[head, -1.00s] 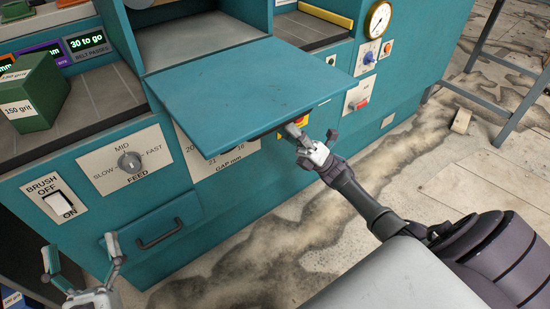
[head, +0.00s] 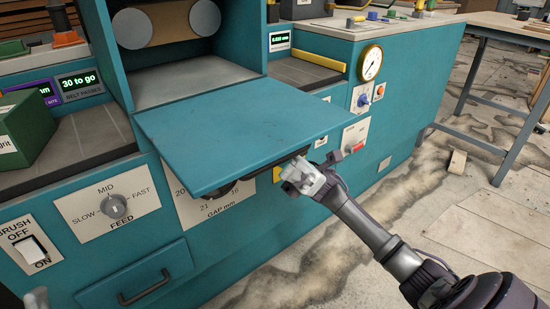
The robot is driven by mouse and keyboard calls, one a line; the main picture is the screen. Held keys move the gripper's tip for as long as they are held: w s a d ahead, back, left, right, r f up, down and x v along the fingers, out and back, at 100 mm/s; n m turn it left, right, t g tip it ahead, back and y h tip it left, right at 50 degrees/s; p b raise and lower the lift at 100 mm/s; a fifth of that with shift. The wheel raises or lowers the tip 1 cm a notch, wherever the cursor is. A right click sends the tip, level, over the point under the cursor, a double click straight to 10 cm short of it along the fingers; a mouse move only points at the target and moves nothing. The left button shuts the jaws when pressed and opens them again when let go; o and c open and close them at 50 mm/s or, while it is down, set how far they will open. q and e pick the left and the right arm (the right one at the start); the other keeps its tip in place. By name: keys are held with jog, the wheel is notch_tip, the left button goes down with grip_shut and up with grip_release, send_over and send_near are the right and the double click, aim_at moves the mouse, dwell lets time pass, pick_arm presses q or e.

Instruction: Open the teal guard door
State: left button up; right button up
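The teal guard door (head: 240,130) is folded down and stands out nearly level from the front of the teal machine. The opening behind it shows a grey floor (head: 195,78) and two pale rollers. A dark bar, perhaps the door's handle, shows partly under its front edge. My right gripper (head: 316,166) is at the door's front right edge, slightly below it. Its fingers look spread, with nothing seen between them; contact with the door is unclear. Only a tip of my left gripper (head: 37,298) shows at the bottom left, so its state is unclear.
Below the door are a gap dial panel (head: 215,207), a feed knob (head: 114,205) and a drawer (head: 138,280). A green box (head: 22,130) sits on the left ledge. A grey-legged table (head: 485,100) stands at right. The floor at lower right is open.

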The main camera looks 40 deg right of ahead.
jog(key=shift+x, duration=1.25)
grip_shut()
